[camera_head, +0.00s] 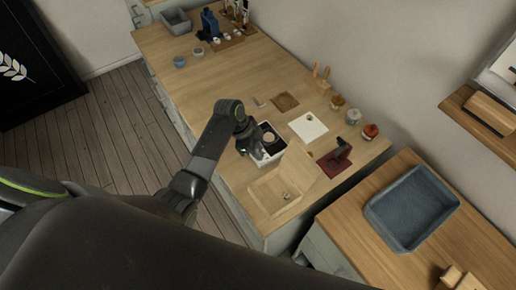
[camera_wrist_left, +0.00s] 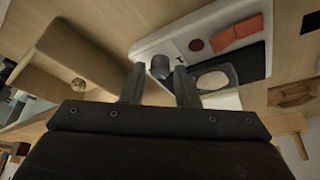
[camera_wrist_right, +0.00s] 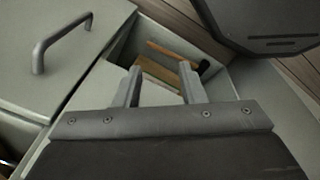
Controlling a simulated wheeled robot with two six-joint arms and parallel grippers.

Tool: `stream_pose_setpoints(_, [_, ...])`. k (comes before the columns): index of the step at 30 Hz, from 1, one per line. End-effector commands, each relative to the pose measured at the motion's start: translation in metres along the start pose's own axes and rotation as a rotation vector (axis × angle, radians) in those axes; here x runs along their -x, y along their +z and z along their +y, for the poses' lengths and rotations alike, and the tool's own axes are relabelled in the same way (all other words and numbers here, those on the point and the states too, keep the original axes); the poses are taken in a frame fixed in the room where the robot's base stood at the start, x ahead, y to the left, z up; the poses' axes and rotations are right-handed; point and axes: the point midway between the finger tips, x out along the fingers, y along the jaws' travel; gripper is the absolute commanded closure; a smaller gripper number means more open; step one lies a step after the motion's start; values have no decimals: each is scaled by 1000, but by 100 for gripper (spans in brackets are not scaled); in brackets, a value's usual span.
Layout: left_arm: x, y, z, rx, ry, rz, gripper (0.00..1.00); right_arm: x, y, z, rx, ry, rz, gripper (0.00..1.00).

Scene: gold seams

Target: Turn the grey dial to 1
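The grey dial (camera_wrist_left: 161,66) shows in the left wrist view on the pale face of a white device (camera_wrist_left: 146,46). The same device (camera_head: 276,155) stands on the wooden worktop in the head view, where my gripper hides the dial. My left gripper (camera_head: 247,143) is low at the device's left side. In the left wrist view its fingers (camera_wrist_left: 160,80) are apart, with the dial in line with the gap between their tips; I cannot tell if they touch it. No number is readable. My right gripper (camera_wrist_right: 161,82) is open and empty above an open drawer.
An open wooden box (camera_head: 279,195) stands close in front of the device. A white sheet (camera_head: 308,126), a dark red mat (camera_head: 334,160) and small jars lie to the right. The drawer (camera_wrist_right: 125,46) holds wooden items. The worktop's middle left is clear.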

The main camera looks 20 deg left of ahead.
Motion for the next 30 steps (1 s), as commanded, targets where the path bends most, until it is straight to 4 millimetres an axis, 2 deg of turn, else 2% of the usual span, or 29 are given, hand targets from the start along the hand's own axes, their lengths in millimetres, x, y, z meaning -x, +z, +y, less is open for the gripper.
stream_pose_setpoints(11, [-6,0,0,-1,0,0,72,0,0,0,0,0,0,64])
stream_pose_setpoints(18, [-6,0,0,0,0,0,100,0,0,0,0,0,0,64])
stream_pose_setpoints(30, [-3,-1,1,64,-25,0,100,11,-2,1,0,0,1,64])
